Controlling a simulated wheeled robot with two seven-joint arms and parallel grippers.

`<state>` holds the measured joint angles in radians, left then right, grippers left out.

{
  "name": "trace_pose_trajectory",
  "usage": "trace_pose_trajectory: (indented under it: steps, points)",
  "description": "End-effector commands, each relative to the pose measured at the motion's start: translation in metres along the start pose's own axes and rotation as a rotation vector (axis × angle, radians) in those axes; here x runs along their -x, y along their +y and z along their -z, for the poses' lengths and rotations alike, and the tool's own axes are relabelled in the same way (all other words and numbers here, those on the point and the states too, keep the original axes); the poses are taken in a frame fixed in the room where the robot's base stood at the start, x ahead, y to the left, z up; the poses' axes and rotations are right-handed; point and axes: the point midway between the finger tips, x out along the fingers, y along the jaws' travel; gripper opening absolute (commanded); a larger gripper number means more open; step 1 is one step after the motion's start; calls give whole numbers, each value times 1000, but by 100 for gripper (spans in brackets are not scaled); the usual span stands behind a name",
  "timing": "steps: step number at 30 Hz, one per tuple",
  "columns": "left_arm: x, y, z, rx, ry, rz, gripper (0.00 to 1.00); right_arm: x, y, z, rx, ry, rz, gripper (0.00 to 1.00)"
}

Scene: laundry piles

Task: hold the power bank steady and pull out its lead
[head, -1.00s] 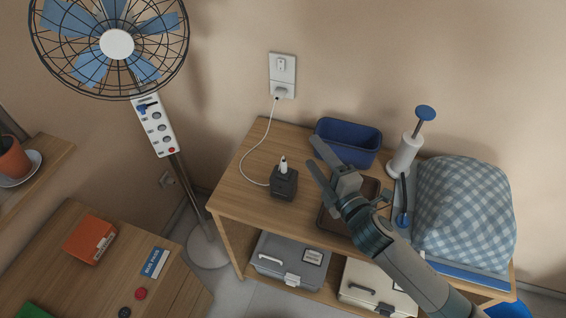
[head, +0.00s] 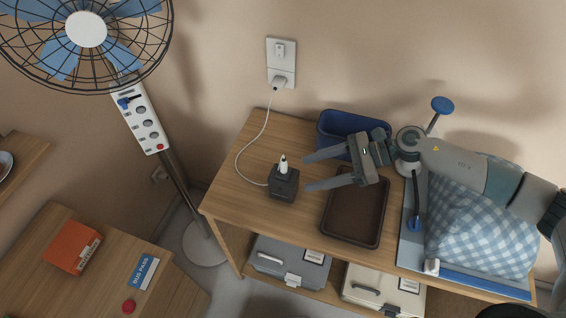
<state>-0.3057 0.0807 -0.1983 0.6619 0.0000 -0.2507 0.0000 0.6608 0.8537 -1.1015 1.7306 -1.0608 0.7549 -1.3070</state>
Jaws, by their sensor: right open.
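The power bank (head: 283,187) is a small dark block on the wooden table, left of its middle. A white plug (head: 283,164) stands in its top. The white lead (head: 240,160) runs in a curve from the power bank to the wall socket (head: 279,82). My right gripper (head: 306,172) is open and empty, just right of the power bank. Its two fingers point left towards the power bank, apart from it as far as I can tell. My left gripper is not in view.
A brown tray (head: 327,225) and a blue bin (head: 327,137) lie right of the power bank. A checked cloth bundle (head: 475,235) is at the right. Grey (head: 270,262) and cream (head: 360,300) boxes sit on the shelf below. A fan stands left.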

Motion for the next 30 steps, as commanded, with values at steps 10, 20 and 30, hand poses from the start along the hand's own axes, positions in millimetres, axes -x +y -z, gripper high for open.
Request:
trace_pose_trajectory:
  steps: [10, 20, 30]
  points:
    - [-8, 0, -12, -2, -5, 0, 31, 10, 1, 20, 53, 64, -36, 59]
    - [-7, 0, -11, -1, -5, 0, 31, 8, 1, 19, 51, 62, -36, 59]
    - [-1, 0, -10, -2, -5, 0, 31, -15, 2, 19, 50, 60, -36, 59]
